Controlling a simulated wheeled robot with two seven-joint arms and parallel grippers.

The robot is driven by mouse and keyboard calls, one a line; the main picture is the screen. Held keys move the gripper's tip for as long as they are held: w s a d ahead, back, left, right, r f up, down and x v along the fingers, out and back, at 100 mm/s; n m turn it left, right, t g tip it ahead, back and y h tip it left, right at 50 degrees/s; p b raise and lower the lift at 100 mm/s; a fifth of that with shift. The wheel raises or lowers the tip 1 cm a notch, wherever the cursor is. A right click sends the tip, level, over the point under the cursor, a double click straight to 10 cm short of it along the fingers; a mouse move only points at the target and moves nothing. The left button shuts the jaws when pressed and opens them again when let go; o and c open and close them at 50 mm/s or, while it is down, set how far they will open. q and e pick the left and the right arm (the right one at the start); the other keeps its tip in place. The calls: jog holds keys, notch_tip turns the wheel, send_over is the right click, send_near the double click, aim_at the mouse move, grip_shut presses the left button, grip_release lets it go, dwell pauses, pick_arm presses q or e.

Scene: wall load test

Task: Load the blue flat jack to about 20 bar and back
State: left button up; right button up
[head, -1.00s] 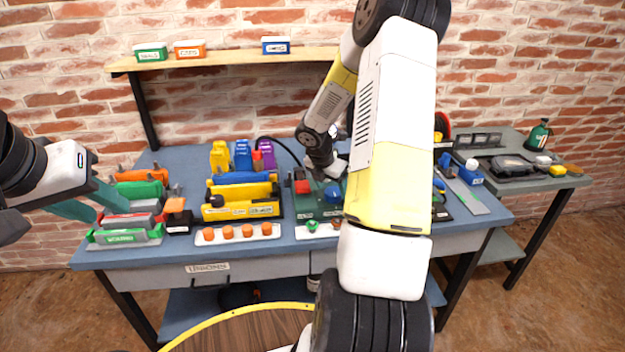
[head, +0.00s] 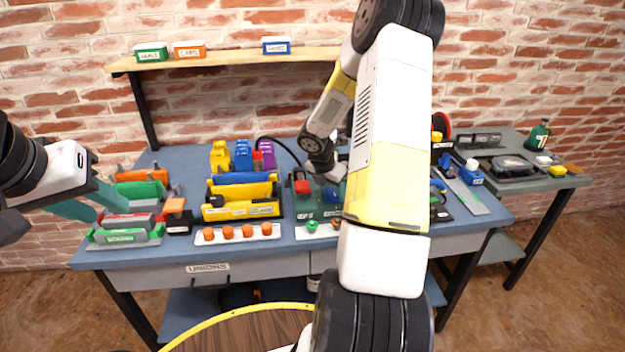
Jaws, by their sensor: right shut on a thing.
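My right gripper (head: 330,180) is over the green board (head: 305,208) in the middle of the bench. It is shut at a blue knob (head: 333,194), with its fingertips partly hidden by my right arm. No gauge reading is visible. My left gripper (head: 88,202), with teal fingers apart, hangs empty above the bench's left end.
A white strip with orange knobs (head: 238,233) lies at the front edge. Yellow, blue and purple pieces (head: 242,155) stand at the back. A side table (head: 545,180) is at right. My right arm hides the bench's right-centre.

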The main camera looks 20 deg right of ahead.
jog(key=shift+m, duration=0.3)
jog(key=m+g, duration=0.1)
jog(key=m, duration=0.2)
jog(key=m+g, duration=0.1)
jog(key=m, duration=0.1)
jog(key=shift+w+a+m, duration=0.1)
jog(key=shift+w+m, duration=0.1)
jog(key=shift+m, duration=0.2)
jog(key=m+g, duration=0.2)
jog(key=m, duration=0.3)
jog(key=shift+w, duration=0.15)
jog(key=m+g, duration=0.1)
jog(key=m, duration=0.2)
jog(key=m+g+y, duration=0.1)
jog(key=m, duration=0.1)
jog(key=shift+w+d+m, duration=0.1)
jog(key=shift+d+m, duration=0.1)
jog(key=shift+m, duration=0.2)
jog(key=m+y, duration=0.1)
jog(key=m, duration=0.1)
jog(key=m+y, duration=0.1)
jog(key=m, duration=0.2)
jog(key=shift+d+m+g, duration=0.1)
jog(key=shift+m+g, duration=0.2)
jog(key=shift+g, duration=0.1)
jog(key=shift+y, duration=0.3)
jog(key=o, duration=1.4)
